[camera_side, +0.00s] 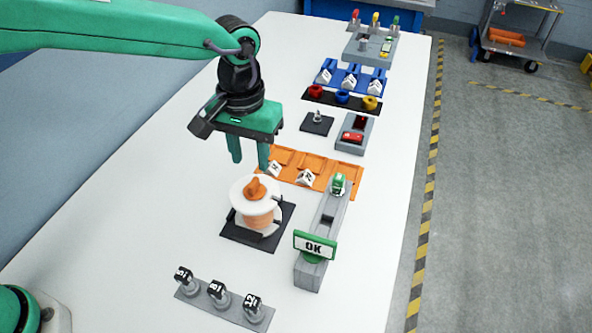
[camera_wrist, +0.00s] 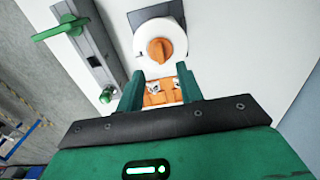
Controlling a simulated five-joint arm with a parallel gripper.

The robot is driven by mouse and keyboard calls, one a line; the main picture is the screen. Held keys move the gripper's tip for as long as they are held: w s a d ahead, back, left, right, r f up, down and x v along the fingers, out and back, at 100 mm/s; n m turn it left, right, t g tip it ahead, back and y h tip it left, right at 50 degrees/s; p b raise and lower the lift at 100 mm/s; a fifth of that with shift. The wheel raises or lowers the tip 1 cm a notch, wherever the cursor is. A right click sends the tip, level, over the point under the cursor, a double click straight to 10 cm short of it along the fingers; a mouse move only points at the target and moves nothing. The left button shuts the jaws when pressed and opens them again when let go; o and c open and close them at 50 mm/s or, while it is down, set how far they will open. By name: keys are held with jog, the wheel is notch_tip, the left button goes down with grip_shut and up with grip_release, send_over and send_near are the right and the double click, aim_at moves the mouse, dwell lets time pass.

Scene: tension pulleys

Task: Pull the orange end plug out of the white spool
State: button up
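The white spool (camera_side: 243,198) stands upright on a dark square base (camera_side: 283,226), with orange winding between its white flanges. The orange end plug (camera_side: 255,188) sits in the middle of the spool's top flange. In the wrist view the plug (camera_wrist: 160,50) shows as a round orange knob with a raised bar, on the white flange (camera_wrist: 178,22). My gripper (camera_side: 249,162) is in the air behind and above the spool, pointing down. Its two green fingers are apart with nothing between them. In the wrist view the fingers (camera_wrist: 160,88) stand apart, below the plug in the picture.
Several black-topped grey pegs (camera_side: 219,293) stand in front. The white table left of the spool is clear.

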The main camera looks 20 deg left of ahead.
aim_at(253, 182)
jog(key=shift+f, duration=3.4)
grip_shut()
